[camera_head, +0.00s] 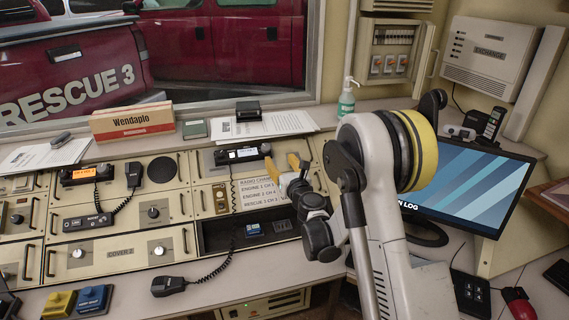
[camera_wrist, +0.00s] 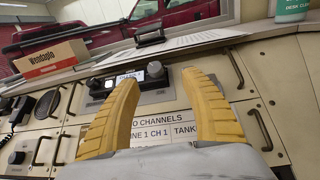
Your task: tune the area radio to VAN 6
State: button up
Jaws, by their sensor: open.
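A dark radio (camera_head: 242,153) with a small lit display sits at the top of the console, right of centre. In the wrist view the radio (camera_wrist: 130,80) shows its display and a knob (camera_wrist: 155,71) at its right end. My gripper (camera_head: 297,168) is open and empty, right of the radio. In the wrist view the yellow fingertips (camera_wrist: 160,82) frame the radio's right part, with the knob between them in the picture; I see no contact. A white channel card (camera_head: 262,190) lies below the radio; the gripper partly covers it. The VAN 6 line cannot be read.
Another radio (camera_head: 87,174) with an orange display is at the left. A Wendaplo box (camera_head: 132,121), papers (camera_head: 262,125) and a green-labelled bottle (camera_head: 346,101) stand behind. A monitor (camera_head: 470,185) is right of my arm.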

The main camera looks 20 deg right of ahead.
aim_at(266, 147)
jog(key=shift+n+y, duration=0.3)
jog(key=shift+n, duration=0.2)
jog(key=w+b, duration=0.1)
jog(key=w, duration=0.2)
jog(key=w+a+b, duration=0.1)
jog(key=w, duration=0.2)
jog(key=w+a+f+b, duration=0.1)
jog(key=w, duration=0.3)
jog(key=shift+a, duration=0.1)
jog(key=shift+w, duration=0.4)
jog(key=shift+r, duration=0.1)
jog(key=shift+c, duration=0.5)
jog(key=shift+s, duration=0.1)
grip_shut()
